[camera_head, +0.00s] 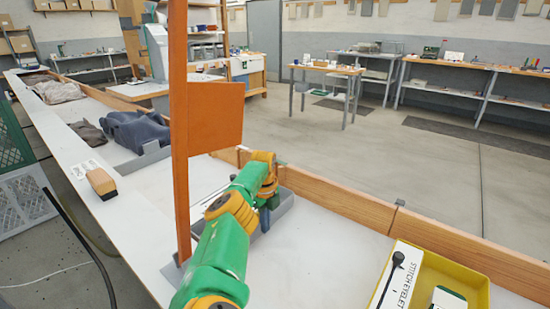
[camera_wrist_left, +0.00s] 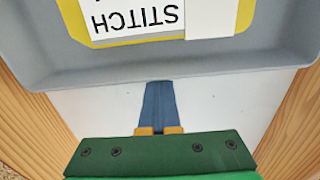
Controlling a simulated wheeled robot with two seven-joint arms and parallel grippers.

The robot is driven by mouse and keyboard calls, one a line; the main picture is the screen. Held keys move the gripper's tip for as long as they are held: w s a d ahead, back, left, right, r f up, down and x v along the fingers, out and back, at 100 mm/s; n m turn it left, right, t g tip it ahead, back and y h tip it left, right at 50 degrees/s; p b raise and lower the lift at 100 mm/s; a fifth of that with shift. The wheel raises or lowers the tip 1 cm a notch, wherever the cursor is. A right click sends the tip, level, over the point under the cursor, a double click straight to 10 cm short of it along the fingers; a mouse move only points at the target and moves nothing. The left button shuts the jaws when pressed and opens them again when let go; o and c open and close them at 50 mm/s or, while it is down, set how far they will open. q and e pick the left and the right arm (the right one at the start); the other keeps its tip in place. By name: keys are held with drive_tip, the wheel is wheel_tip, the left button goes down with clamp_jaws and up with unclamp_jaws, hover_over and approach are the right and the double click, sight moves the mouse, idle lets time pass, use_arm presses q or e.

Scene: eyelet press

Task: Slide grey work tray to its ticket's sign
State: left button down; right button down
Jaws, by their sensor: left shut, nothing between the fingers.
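The grey work tray (camera_wrist_left: 60,60) fills the top of the left wrist view. A yellow-edged ticket lies in it, its white face (camera_wrist_left: 135,17) reading "STITCH" upside down, with more text cut off. In the head view a grey wall of the tray (camera_head: 280,212) shows just beyond my left gripper, mostly hidden by my arm. My left gripper (camera_wrist_left: 158,85) is shut and empty. Its blue fingertips are at the tray's near wall; I cannot tell whether they touch. It also shows in the head view (camera_head: 266,212). My right gripper is not in view.
An orange post with a panel (camera_head: 215,118) stands left of my arm. Wooden rails (camera_head: 345,202) edge the white bench. Dark blue cloth (camera_head: 135,130) and a wooden block (camera_head: 101,182) lie left.

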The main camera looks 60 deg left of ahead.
use_arm(q)
drive_tip(key=shift+s, duration=0.1)
wheel_tip(320, 180, up, 7)
drive_tip(key=p, duration=0.2)
